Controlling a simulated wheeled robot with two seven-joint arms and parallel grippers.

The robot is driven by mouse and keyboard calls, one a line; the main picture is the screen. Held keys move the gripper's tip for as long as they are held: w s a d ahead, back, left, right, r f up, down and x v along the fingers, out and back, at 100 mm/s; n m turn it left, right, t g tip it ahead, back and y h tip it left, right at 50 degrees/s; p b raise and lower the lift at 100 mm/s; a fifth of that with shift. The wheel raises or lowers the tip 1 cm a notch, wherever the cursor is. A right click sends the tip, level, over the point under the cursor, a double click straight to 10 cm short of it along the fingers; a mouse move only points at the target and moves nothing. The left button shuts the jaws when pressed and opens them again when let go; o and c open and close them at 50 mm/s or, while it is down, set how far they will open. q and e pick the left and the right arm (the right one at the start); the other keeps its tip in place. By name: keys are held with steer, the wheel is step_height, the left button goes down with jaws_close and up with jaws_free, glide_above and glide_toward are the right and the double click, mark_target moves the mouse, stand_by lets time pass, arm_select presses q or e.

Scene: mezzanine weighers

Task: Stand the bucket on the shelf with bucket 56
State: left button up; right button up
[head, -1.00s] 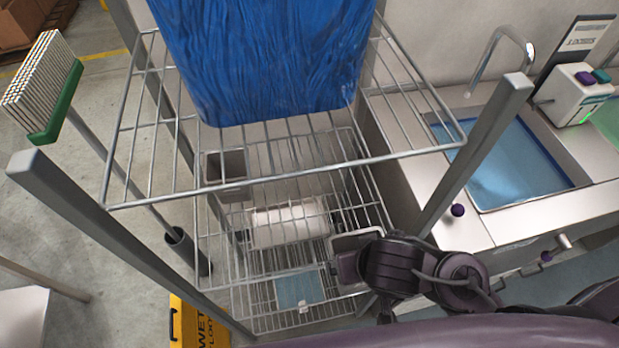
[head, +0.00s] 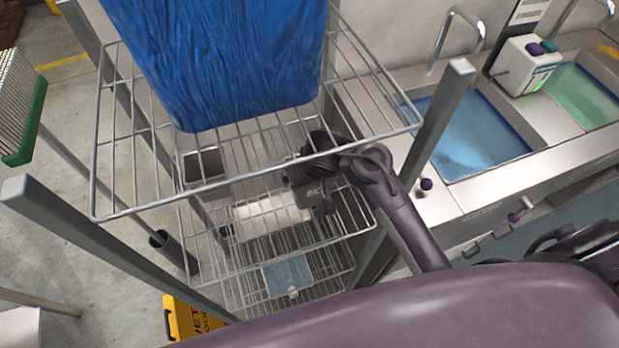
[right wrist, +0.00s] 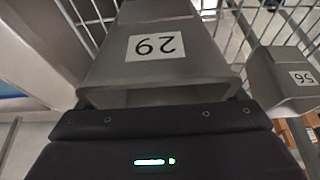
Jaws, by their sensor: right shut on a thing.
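My right gripper (head: 304,178) is shut on a grey bucket, inside the wire rack below its top shelf. In the right wrist view the held bucket (right wrist: 160,68) has a white label, upside down, that appears to read 29. Bucket 56 (right wrist: 284,88) is a similar grey bucket to its right there, apart from it. In the head view bucket 56 (head: 203,166) stands at the left of the middle wire shelf (head: 225,262). My arm and gripper hide most of the held bucket in the head view. I cannot tell whether its base touches the shelf. My left gripper is out of view.
The top wire shelf (head: 120,180) carries a large blue bag (head: 225,60) above my gripper. Rack posts (head: 440,115) flank the opening. A sink counter (head: 440,190) is on the right.

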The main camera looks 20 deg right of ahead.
step_height(320, 180, down, 3)
steer(key=shift+s+d+f, duration=0.1)
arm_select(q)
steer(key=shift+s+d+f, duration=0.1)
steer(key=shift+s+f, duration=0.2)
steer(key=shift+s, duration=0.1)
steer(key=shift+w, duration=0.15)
arm_select(e)
steer(key=shift+f, duration=0.1)
steer(key=shift+f+b, duration=0.15)
steer(key=shift+b, duration=0.2)
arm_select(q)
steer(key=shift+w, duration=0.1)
arm_select(e)
steer(key=o, duration=1)
